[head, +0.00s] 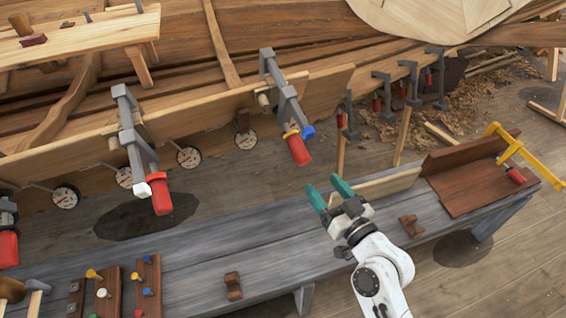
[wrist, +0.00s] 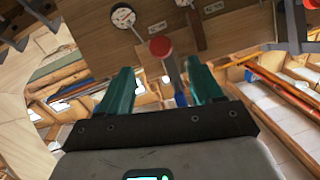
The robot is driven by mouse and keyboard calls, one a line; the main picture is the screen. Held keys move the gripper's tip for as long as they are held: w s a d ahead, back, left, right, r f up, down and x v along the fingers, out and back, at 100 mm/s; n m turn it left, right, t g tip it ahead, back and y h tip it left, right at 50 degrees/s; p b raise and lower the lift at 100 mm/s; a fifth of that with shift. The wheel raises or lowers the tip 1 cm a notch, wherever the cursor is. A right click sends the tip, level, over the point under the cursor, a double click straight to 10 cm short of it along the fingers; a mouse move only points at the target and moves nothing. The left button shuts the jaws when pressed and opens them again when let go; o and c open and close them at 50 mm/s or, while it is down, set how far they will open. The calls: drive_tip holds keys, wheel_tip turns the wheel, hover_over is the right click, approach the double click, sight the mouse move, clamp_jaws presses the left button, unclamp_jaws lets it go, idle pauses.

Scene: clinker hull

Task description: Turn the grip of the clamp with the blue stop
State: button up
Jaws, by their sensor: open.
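The clamp with the blue stop (head: 308,131) hangs on the plank edge near the middle of the head view. Its bar is grey and its red grip (head: 299,151) points down toward the bench. A yellow ring sits just above the grip. My gripper (head: 329,191), with teal fingers, is open and empty, below and right of the grip and apart from it. In the wrist view the red grip (wrist: 160,47) shows nearly end-on, beyond and between the open fingertips (wrist: 161,68). The blue stop (wrist: 181,99) shows near the right finger.
A clamp with a white stop (head: 142,190) and red grip hangs to the left; another is at the left edge. Several smaller clamps hang farther right. Dial gauges (head: 189,157) line the plank.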

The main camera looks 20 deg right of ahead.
sight(306, 163)
drive_tip(key=w+p, duration=0.1)
drive_tip(key=w, duration=0.2)
drive_tip(key=w+a, duration=0.1)
drive_tip(key=w, duration=0.3)
drive_tip(key=w+a+p, duration=0.1)
drive_tip(key=w, duration=0.2)
drive_tip(key=shift+w+p, duration=0.3)
drive_tip(key=shift+p, duration=0.05)
drive_tip(key=c, duration=1)
drive_tip(key=b, duration=0.2)
drive_tip(key=m+y+b, duration=0.1)
drive_tip(key=b, duration=0.1)
drive_tip(key=shift+f, duration=0.25)
drive_tip(key=m+y+b, duration=0.1)
drive_tip(key=m+b, duration=0.1)
drive_tip(key=b, duration=0.2)
drive_tip(key=shift+a+r, duration=0.1)
drive_tip(key=shift+r, duration=0.05)
drive_tip(key=shift+r+m+y+b, duration=0.15)
drive_tip(key=shift+m+y+b, duration=0.15)
drive_tip(key=shift+y+b, duration=0.2)
drive_tip(key=o, duration=1)
